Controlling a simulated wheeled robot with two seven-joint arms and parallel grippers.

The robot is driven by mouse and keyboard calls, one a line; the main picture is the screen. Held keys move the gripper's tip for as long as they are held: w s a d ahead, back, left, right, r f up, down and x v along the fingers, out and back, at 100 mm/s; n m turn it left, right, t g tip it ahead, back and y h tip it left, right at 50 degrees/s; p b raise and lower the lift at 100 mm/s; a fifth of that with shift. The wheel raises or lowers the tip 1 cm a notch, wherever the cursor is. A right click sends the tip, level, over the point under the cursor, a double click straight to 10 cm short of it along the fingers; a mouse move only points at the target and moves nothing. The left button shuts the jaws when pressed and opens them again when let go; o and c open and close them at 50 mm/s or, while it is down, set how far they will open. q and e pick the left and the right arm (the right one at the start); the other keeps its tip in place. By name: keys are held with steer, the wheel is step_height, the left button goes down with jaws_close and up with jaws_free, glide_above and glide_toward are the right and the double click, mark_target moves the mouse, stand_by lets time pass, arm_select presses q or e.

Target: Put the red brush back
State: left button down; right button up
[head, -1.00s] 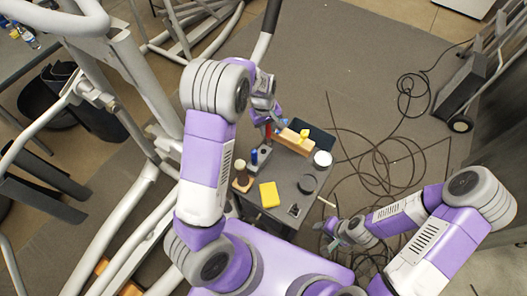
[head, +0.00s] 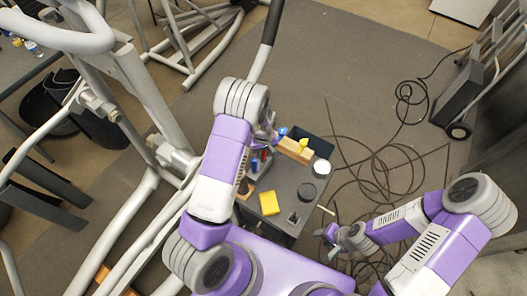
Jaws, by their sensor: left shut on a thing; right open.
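My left gripper (head: 268,140) is over the far left part of a small dark table (head: 290,185), partly hidden by my own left arm. My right gripper (head: 330,241) is open and empty, low to the right of the table.
An elliptical machine (head: 150,215) stands left. Cables (head: 380,165) lie on the floor right.

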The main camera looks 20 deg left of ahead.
arm_select(q)
steer(key=c, duration=0.9)
jaws_free()
step_height(320, 180, up, 12)
steer(key=shift+r, duration=0.1)
steer(key=shift+s, duration=0.1)
